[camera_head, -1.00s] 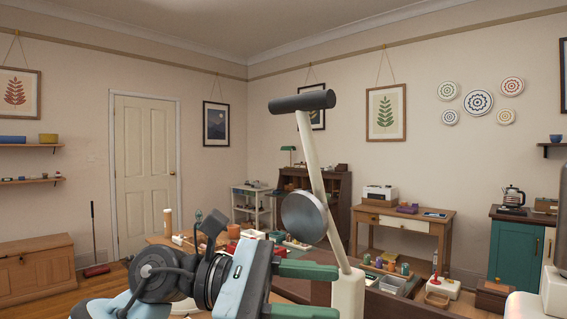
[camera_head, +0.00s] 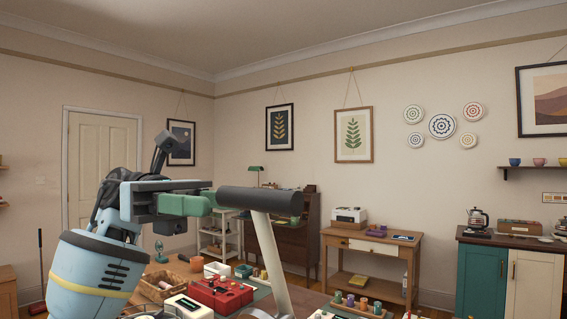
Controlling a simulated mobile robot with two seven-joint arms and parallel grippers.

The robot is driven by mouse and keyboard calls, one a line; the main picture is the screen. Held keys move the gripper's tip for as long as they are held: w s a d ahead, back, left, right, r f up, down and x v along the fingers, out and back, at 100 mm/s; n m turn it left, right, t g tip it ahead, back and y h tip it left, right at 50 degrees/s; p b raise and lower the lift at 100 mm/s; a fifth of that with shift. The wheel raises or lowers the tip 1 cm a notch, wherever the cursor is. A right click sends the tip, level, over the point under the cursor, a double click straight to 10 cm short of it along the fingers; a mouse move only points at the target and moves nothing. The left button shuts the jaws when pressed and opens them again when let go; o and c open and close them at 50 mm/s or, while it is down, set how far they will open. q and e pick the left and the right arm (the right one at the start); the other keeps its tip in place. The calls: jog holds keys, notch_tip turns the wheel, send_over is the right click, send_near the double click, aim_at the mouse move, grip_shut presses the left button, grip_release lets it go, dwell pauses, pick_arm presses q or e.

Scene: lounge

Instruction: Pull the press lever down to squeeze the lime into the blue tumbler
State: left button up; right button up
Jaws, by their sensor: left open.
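The press lever (camera_head: 270,262) is a cream bar that rises from the bottom edge and leans left toward its top. Its dark grey cylindrical handle (camera_head: 260,201) lies crosswise at the upper end. My left gripper (camera_head: 209,201), with green fingers, is open and empty just left of the handle's left end. It is at about handle height; I cannot tell whether it touches the handle. Only a sliver of a round metal part (camera_head: 260,314) shows at the lever's foot. The rest of the press, the lime and the blue tumbler are out of view. My right gripper is not in view.
Below and behind my left gripper, a table holds a red case (camera_head: 221,294), a wicker basket (camera_head: 160,287) and a cream device (camera_head: 187,308). A wooden side table (camera_head: 366,245) and a teal cabinet (camera_head: 483,270) stand farther back. The air right of the handle is clear.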

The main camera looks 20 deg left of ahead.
aim_at(251, 197)
pick_arm(q)
jog(key=shift+s+a+r+g+y, duration=0.2)
jog(key=shift+s+r+g+y, duration=0.15)
jog(key=shift+s+r, duration=0.35)
jog(key=p+x, duration=0.1)
jog(key=x, duration=0.6)
jog(key=shift+d, duration=0.3)
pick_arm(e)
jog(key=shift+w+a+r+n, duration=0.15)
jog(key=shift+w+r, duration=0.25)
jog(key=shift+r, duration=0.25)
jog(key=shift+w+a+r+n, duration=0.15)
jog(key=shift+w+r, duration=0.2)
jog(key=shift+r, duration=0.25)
pick_arm(q)
grip_shut()
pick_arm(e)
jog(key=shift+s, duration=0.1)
